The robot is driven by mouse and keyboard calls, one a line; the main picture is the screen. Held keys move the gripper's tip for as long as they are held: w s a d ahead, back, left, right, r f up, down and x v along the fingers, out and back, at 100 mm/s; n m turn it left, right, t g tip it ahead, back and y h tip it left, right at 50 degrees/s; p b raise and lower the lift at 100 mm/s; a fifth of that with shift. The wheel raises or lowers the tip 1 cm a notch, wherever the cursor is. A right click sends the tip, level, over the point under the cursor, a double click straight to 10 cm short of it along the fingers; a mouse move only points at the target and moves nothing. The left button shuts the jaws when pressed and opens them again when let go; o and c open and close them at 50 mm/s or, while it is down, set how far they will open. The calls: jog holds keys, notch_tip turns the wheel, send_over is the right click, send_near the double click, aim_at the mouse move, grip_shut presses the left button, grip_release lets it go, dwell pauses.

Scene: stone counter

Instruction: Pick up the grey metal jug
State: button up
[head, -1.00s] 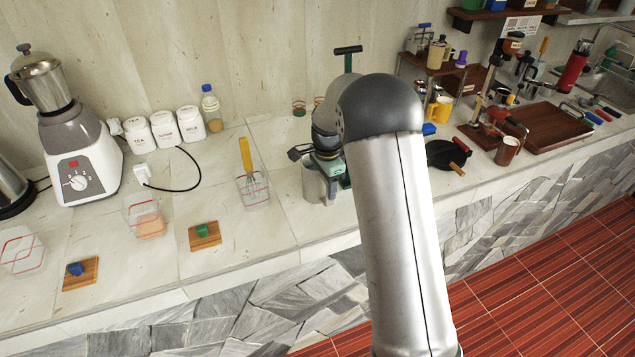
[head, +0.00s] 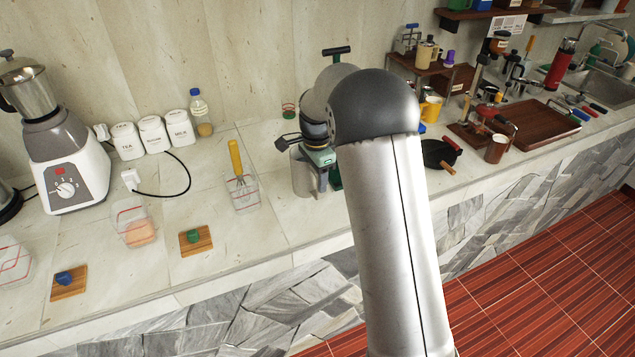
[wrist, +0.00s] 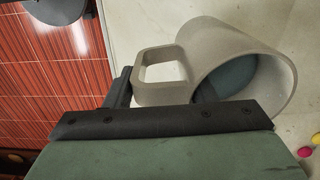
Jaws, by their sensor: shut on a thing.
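The grey metal jug (head: 303,172) is on or just above the counter, beside the green press-like stand; I cannot tell whether its base touches. In the wrist view the jug (wrist: 285,75) shows its open mouth and its square handle (wrist: 150,95). My gripper (wrist: 165,95) is shut on the jug at its handle side, with a dark finger on either side of the handle. In the head view my gripper (head: 318,158) is partly hidden by my arm. The jug's right side is hidden there too.
A black pan (head: 440,154) and a brown mug (head: 496,148) are to the right. A blender (head: 65,165) stands far left. The counter's front edge is close to the jug.

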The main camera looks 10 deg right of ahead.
jog(key=s+a+r+b, duration=0.3)
jog(key=s+a+r, duration=0.6)
jog(key=shift+s+b, duration=0.35)
jog(key=shift+s, duration=0.05)
dwell(0.4)
jog(key=shift+a+r, duration=0.1)
jog(key=shift+r, duration=0.05)
dwell(0.8)
